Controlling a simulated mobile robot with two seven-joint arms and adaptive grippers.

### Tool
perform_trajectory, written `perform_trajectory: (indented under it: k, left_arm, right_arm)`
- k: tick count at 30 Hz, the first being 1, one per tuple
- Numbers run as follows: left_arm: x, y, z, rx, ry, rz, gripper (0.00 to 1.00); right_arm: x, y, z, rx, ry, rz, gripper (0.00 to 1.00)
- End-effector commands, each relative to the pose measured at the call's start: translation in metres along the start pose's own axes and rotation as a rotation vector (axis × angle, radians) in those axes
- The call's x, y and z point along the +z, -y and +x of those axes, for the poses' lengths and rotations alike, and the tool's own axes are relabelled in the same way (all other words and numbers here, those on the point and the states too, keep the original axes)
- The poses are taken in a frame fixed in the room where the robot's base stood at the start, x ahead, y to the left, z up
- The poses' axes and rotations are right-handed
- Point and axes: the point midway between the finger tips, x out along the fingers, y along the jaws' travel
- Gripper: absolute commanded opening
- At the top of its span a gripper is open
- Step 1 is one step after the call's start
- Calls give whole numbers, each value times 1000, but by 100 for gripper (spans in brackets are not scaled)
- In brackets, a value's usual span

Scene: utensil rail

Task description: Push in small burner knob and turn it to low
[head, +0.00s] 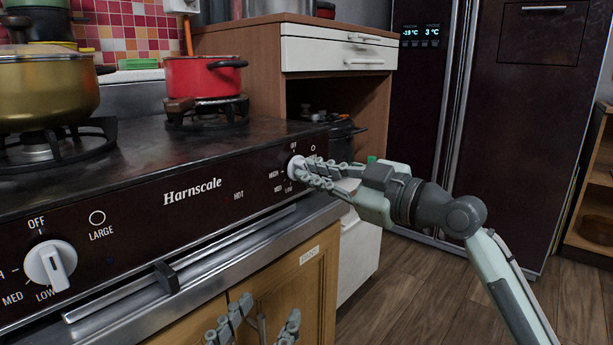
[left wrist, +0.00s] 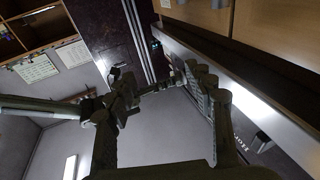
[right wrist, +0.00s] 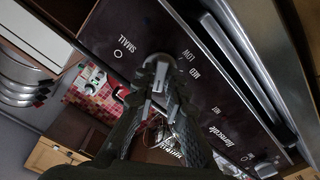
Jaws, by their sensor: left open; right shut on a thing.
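The small burner knob (head: 294,168) is the white knob at the right end of the dark stove panel. My right gripper (head: 312,172) comes from the right and is shut on it, its fingers covering most of the knob. In the right wrist view the knob (right wrist: 158,60) sits between the fingertips, near the printed words SMALL, LOW and MED. The fingers hide which mark the knob points to. My left gripper (head: 255,328) is open and empty, low in front of the wooden cabinet doors; its spread fingers also show in the left wrist view (left wrist: 160,88).
The large burner knob (head: 50,265) is at the panel's left end. An oven handle bar (head: 180,285) runs below the panel. A red pot (head: 205,77) and a gold pot (head: 45,90) stand on the burners. Open floor (head: 400,300) lies at right, before the dark fridge (head: 520,130).

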Motion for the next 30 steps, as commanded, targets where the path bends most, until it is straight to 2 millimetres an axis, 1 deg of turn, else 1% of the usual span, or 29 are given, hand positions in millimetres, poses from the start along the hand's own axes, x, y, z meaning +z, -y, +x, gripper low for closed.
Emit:
perform_trajectory:
  k: [1,5,15,19,30]
  left_arm:
    - [5,0,-1,0,0,0,53]
    - [11,0,-1,0,0,0,53]
    - [11,0,-2,0,0,0,53]
    - [16,0,-2,0,0,0,53]
    - [33,0,-4,0,0,0,53]
  right_arm:
    - [1,0,0,2,-1,-25,0]
    - [1,0,0,2,-1,-80,0]
    - [-1,-1,0,2,-2,-104,0]
    - [1,0,0,2,-1,-131,0]
    - [0,0,0,3,-1,-303,0]
